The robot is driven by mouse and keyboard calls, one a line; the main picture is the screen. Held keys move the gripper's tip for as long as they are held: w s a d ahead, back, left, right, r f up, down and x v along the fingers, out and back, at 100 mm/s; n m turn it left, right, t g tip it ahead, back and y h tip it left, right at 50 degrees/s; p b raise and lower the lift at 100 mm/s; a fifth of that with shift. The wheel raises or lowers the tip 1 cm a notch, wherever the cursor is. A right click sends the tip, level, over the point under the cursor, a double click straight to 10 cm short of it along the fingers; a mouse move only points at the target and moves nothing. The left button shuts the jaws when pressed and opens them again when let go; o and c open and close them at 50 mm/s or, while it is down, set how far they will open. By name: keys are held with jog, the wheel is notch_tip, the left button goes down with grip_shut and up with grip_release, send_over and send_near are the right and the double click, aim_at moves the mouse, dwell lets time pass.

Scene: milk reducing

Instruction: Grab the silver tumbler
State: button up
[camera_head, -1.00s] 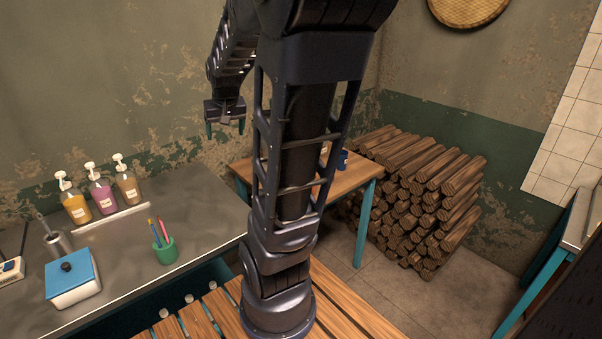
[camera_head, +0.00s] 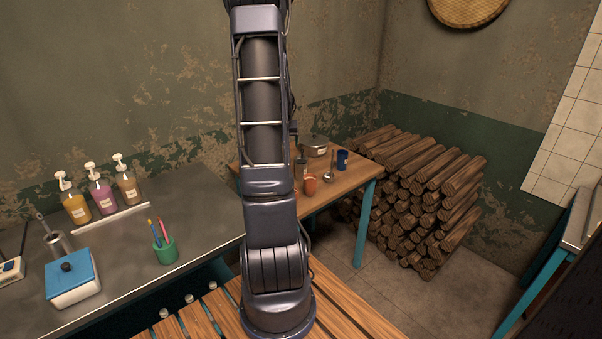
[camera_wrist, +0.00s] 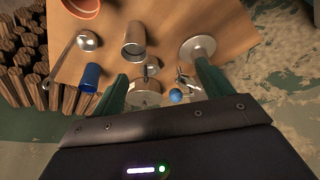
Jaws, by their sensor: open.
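The silver tumbler (camera_wrist: 134,42) is on the wooden table, seen in the wrist view from above, just beyond my left fingertip. In the head view, a small grey vessel (camera_head: 301,166) beside my arm appears to be the same tumbler, partly hidden. My gripper (camera_wrist: 162,71) is open and empty above the table, with its two green fingers spread apart. The tumbler is outside the gap between them. My arm hides the gripper in the head view.

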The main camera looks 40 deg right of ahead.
jog(key=m, duration=0.1)
send_over(301, 170)
jog(key=a, duration=0.1)
notch_tip(301, 170, down, 6)
jog(key=shift+h, duration=0.3)
jog(key=shift+x, duration=4.9)
jog(key=shift+s+f, duration=0.1)
jog(key=shift+s, duration=0.1)
jog(key=shift+c, duration=0.2)
jog(key=c, duration=1)
